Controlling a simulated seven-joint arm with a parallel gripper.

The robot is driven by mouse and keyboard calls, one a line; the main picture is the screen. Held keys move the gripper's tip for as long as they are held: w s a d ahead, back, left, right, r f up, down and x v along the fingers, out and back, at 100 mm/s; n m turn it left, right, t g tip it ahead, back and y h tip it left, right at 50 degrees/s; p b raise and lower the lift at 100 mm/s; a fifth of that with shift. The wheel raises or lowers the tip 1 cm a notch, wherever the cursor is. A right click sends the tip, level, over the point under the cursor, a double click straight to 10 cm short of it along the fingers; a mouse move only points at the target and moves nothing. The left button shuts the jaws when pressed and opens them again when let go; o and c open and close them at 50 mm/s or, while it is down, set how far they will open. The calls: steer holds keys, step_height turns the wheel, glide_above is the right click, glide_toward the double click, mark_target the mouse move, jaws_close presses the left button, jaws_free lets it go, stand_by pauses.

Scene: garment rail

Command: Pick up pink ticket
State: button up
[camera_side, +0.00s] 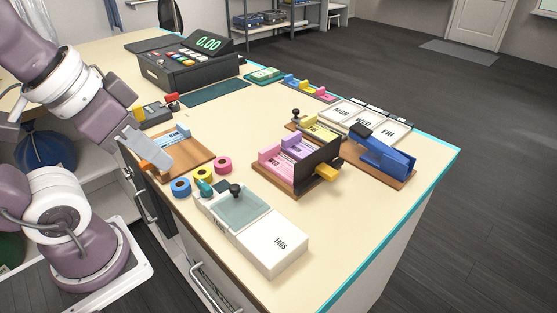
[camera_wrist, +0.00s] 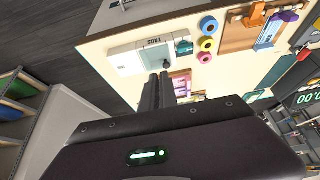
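The pink ticket (camera_side: 297,150) is pale pink-purple with dark print. A pink-purple piece with dark letters (camera_wrist: 182,84) also shows in the wrist view, partly hidden by my fingers and hand. My gripper (camera_wrist: 160,92) shows in the wrist view as two dark fingers side by side. They look shut, with nothing visible between them.
A yellow ticket (camera_side: 322,130) stands behind the pink one. A blue stapler-like tool (camera_side: 385,158) is to the right. The tags box (camera_side: 275,243), tape rolls (camera_side: 202,175), another holder (camera_side: 190,160) and the register (camera_side: 185,68) share the counter. The near right counter is clear.

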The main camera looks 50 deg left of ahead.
steer(key=o, duration=1.1)
steer(key=shift+o, duration=0.2)
steer(key=n+g, duration=0.6)
steer(key=n, duration=1.2)
glide_above(271, 149)
step_height(271, 149, down, 10)
step_height(271, 149, down, 7)
steer(key=shift+f, duration=0.2)
